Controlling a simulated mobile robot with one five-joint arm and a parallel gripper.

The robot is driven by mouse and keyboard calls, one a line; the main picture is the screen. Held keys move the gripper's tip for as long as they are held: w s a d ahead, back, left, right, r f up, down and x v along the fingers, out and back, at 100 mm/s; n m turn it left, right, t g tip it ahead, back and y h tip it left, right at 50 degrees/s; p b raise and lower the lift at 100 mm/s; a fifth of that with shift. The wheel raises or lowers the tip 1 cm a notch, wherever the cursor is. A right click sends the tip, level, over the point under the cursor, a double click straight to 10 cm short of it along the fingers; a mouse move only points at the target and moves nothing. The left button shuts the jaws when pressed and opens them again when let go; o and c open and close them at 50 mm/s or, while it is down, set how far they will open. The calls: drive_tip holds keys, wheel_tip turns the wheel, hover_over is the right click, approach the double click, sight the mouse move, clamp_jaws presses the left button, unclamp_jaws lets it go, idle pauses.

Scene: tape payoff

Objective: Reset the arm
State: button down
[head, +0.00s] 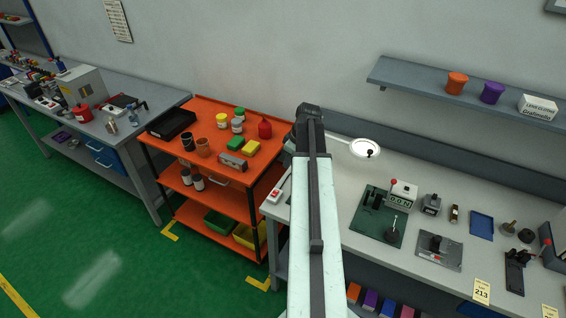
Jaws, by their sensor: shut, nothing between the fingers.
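My arm rises from the bottom middle of the head view as a pale link with a dark strip, and ends in a dark joint in front of the wall. My gripper's fingers do not show; they may be hidden behind the arm. A white disc like a reel (365,149) with a dark knob is at the back of the grey workbench (340,222), to the right of my arm. A pale strip runs from it to the left, towards my arm.
A green-based device (378,228), a grey-plated fixture (433,252) and a blue tray (481,224) stand on the bench. A wall shelf (420,85) is above. An orange cart (215,172) with cups and boxes stands left of my arm. Green floor is free at lower left.

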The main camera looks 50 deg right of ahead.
idle(0.4)
drive_tip(key=w+a+f+n+b, duration=0.2)
drive_tip(key=w+a, duration=0.2)
drive_tip(key=a, duration=0.5)
drive_tip(key=w+a+f+n+g+b, duration=0.15)
drive_tip(key=w+a, duration=0.25)
drive_tip(key=a, duration=0.4)
drive_tip(key=w+a+f+n+b, duration=0.15)
drive_tip(key=w+a, duration=0.25)
drive_tip(key=a, duration=0.5)
drive_tip(key=s+a+f+b, duration=0.2)
drive_tip(key=a+f+b, duration=0.15)
drive_tip(key=a, duration=1.25)
drive_tip(key=s+a+f+m+g+h, duration=0.1)
drive_tip(key=s+a+m, duration=0.2)
drive_tip(key=s+m, duration=0.3)
drive_tip(key=shift+a+f+m+g+b, duration=0.15)
drive_tip(key=shift+a+m+g+b, duration=0.2)
drive_tip(key=shift+m, duration=0.65)
